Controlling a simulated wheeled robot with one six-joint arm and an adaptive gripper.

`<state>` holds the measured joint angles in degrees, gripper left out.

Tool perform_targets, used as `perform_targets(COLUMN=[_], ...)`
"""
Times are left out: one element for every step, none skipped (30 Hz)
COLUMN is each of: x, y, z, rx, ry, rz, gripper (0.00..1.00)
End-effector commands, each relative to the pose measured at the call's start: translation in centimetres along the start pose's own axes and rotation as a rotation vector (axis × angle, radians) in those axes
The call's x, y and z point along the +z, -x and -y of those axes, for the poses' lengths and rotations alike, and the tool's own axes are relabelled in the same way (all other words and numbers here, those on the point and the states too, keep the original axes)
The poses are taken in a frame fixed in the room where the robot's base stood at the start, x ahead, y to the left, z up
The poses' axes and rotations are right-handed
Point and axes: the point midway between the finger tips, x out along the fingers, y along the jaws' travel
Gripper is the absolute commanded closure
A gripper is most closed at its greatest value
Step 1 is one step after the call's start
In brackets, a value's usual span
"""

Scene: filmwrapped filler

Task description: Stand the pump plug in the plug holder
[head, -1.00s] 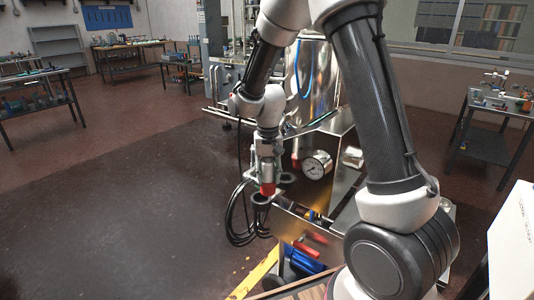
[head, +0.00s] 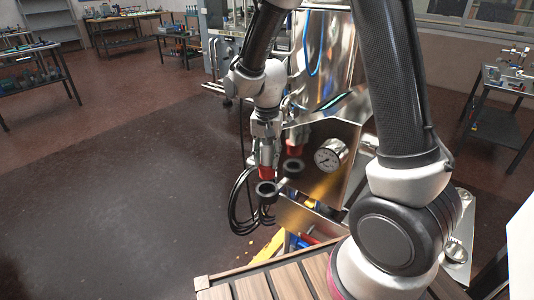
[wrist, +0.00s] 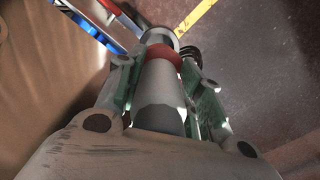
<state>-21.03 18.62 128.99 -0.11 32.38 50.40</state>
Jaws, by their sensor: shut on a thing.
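The pump plug, a grey cylinder with a red collar (head: 265,173), hangs roughly upright from my gripper (head: 265,158). In the wrist view, the fingers (wrist: 158,72) are shut on the grey body of the plug (wrist: 160,88), with its red band near the fingertips.
Black cables (head: 239,201) hang left of the ring. Blue and red items and a yellow floor stripe lie below. Open floor (head: 130,210) lies left.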

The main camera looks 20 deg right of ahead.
Motion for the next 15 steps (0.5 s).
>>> perform_targets(x=[0.0,0.0,0.0,0.0,0.0,0.0,0.0,0.0,0.0,0.0,0.0,0.0,0.0,0.0,0.0], y=[-0.3,-0.6,-0.8,-1.0,-1.2,-1.5,-1.7,-1.9,-2.1,-2.4,-2.5,-2.8,-3.0,-3.2,-3.5], z=[0.0,0.0,0.0,0.0,0.0,0.0,0.0,0.0,0.0,0.0,0.0,0.0,0.0,0.0,0.0], rx=[0.0,0.001,0.001,0.001,0.001,0.0,0.0,0.001,0.001,0.001,0.001,0.0,0.001,0.001,0.001], ry=[0.0,0.0,0.0,0.0,0.0,0.0,0.0,0.0,0.001,0.001,0.001,0.001,0.001,0.001,0.001], rz=[0.0,0.001,0.001,0.001,0.001,0.0,0.0,0.0,0.001,0.001,0.0,0.0,0.0,0.0,0.0], gripper=[0.96,0.96,0.96,0.96,0.96,0.96,0.96,0.96,0.96,0.96,0.96,0.96,0.96,0.96,0.96])
